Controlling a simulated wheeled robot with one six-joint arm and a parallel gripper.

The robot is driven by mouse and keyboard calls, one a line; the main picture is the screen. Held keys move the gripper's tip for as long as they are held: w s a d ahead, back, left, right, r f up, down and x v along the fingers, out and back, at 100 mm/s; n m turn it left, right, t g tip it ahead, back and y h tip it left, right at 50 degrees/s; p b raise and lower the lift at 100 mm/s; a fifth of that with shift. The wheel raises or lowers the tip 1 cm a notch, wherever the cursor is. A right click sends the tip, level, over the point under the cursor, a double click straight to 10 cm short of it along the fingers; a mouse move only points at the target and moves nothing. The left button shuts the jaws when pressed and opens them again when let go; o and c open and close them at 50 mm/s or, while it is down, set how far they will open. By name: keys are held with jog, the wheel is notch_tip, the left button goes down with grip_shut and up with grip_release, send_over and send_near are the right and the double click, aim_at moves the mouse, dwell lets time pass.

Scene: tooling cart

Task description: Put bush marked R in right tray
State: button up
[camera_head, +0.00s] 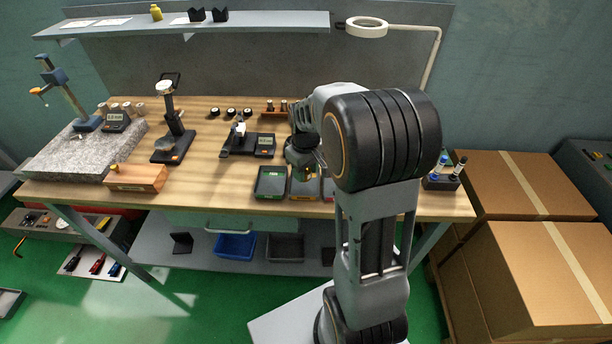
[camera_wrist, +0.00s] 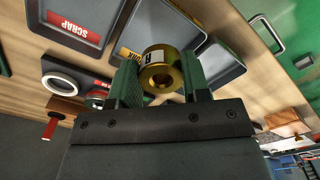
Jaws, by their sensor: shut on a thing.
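My gripper (camera_wrist: 158,88) is shut on a brass bush (camera_wrist: 165,62), a gold ring with a central hole. A small white label with a dark letter shows on the bush, but I cannot read it surely. The bush is held above a dark grey tray (camera_wrist: 222,68) with a yellow label, partly hidden behind the fingers. A dark tray with a red SCRAP label (camera_wrist: 73,32) lies beside it. In the head view three trays stand at the table's front: green-labelled (camera_head: 271,182), yellow-labelled (camera_head: 303,187), and red-labelled (camera_head: 328,189) at right, mostly hidden by my arm.
A black gauge with a display (camera_head: 248,143) stands behind the trays. Several dark round parts (camera_head: 231,111) and a wooden rack (camera_head: 272,108) are at the back. A wooden block (camera_head: 136,178) lies at the left front.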

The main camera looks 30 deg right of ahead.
aim_at(306, 186)
jog(key=shift+w+d+f, duration=0.25)
jog(key=shift+w+f, duration=0.15)
jog(key=shift+f, duration=0.2)
jog(key=shift+w+d+f, duration=0.2)
jog(key=shift+w+f, duration=0.2)
jog(key=shift+f, duration=1.65)
jog(key=shift+f, duration=0.1)
jog(key=shift+f, duration=0.15)
jog(key=o, duration=0.9)
jog(key=shift+c, duration=0.2)
